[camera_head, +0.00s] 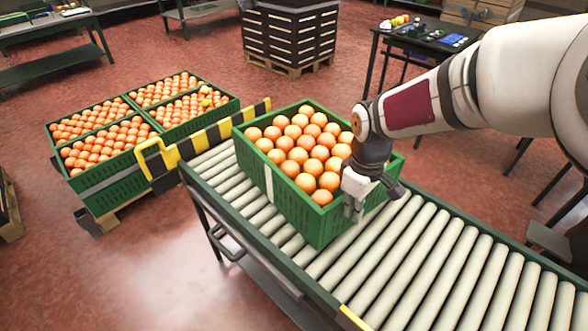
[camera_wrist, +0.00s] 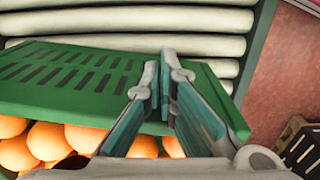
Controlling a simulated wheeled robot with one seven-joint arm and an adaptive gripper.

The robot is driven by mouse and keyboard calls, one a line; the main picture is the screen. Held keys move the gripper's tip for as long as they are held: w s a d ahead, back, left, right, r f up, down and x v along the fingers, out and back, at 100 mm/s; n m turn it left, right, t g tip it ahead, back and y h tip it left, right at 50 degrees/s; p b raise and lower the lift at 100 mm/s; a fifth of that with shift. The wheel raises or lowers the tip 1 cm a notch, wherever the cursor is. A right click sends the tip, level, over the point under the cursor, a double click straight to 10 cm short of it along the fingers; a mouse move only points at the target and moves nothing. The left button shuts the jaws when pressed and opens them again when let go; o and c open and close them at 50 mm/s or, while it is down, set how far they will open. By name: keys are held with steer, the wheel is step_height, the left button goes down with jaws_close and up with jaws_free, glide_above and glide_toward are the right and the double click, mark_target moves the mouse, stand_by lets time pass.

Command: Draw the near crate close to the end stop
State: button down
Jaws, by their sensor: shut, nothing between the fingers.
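The near crate (camera_head: 279,199) is green and full of oranges. It sits on the roller conveyor (camera_head: 408,259), close to the conveyor's far left end. The end stop (camera_head: 212,132), a yellow and black striped bar, stands across that end, just beyond the crate. My gripper (camera_head: 357,207) is at the crate's right side in the head view, by its rim. In the wrist view my gripper (camera_wrist: 165,68) has its fingers together over the crate's green slotted wall (camera_wrist: 75,72), with oranges below. Whether the fingers touch the wall is not clear.
Several more orange crates (camera_head: 100,180) stand on a pallet left of the conveyor. A dark stacked bin (camera_head: 290,35) stands behind. A dark table (camera_head: 432,38) with small items is at the back right. The rollers right of the crate are bare.

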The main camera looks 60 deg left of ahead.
mark_target(296, 167)
steer(key=s+a, duration=0.1)
steer(key=a, duration=0.4)
steer(key=s+a, duration=0.1)
steer(key=a, duration=0.4)
steer(key=s+a, duration=0.2)
steer(key=a, duration=0.3)
steer(key=shift+a+b, duration=0.25)
steer(key=shift+b, duration=0.05)
steer(key=shift+s+a+r, duration=0.1)
steer(key=shift+s+a, duration=0.1)
steer(key=shift+a, duration=0.4)
steer(key=shift+s+a, duration=0.2)
steer(key=shift+a, duration=0.35)
steer(key=shift+d+r, duration=0.1)
steer(key=shift+d, duration=0.65)
step_height(296, 167, up, 10)
steer(key=p, duration=0.5)
steer(key=shift+f, duration=0.25)
steer(key=shift+w+d+r+p, duration=0.2)
steer(key=shift+r+p, duration=0.2)
steer(key=shift+r, duration=0.15)
steer(key=shift+w+d+r+p, duration=0.1)
steer(key=shift+w+r+p, duration=0.05)
steer(key=shift+r+p, duration=0.35)
